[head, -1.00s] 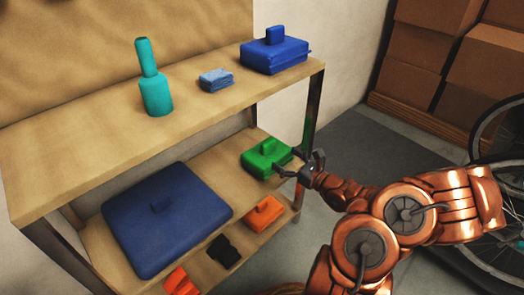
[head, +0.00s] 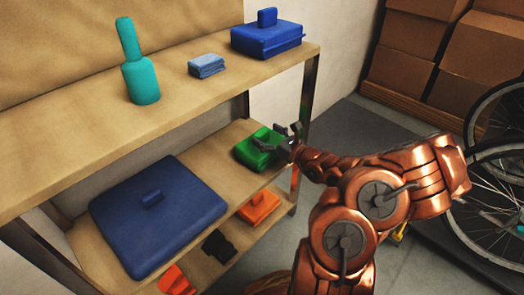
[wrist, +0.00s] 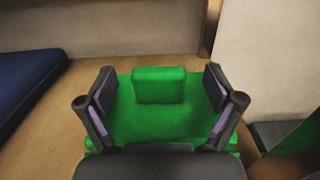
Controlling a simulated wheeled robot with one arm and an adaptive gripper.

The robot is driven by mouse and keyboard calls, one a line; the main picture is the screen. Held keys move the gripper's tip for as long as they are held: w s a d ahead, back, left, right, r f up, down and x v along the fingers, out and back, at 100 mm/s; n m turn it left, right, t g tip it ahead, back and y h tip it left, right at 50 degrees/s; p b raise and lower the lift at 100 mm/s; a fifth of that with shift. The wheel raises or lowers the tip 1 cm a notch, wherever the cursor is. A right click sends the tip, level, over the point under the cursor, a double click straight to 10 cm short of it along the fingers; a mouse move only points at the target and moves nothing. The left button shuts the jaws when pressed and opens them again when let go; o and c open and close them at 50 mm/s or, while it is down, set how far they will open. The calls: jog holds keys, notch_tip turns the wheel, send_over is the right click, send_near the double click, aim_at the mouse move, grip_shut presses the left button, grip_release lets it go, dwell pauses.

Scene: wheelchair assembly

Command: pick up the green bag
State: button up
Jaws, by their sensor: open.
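The green bag (head: 256,150) lies on the middle shelf of the rack, near its right end, with a raised block-like handle on top. In the wrist view the green bag (wrist: 160,118) fills the space in front of me, its handle (wrist: 159,86) standing up at the far side. My gripper (head: 284,140) is at the bag's right side in the head view. In the wrist view my gripper (wrist: 160,98) is open, with one finger on either side of the handle, over the bag. There is a gap between the fingers and the handle. I cannot tell whether the fingers touch the bag.
A large dark blue case (head: 150,225) lies left on the same shelf. The upper shelf (head: 80,150) overhangs behind, holding a teal bottle (head: 141,80), a light blue block (head: 206,66) and a blue box (head: 267,40). Orange (head: 259,207) and black (head: 219,246) items lie lower. A rack post (head: 305,105) stands close right.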

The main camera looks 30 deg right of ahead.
jog(key=shift+x, duration=1)
jog(key=shift+a, duration=0.1)
grip_shut()
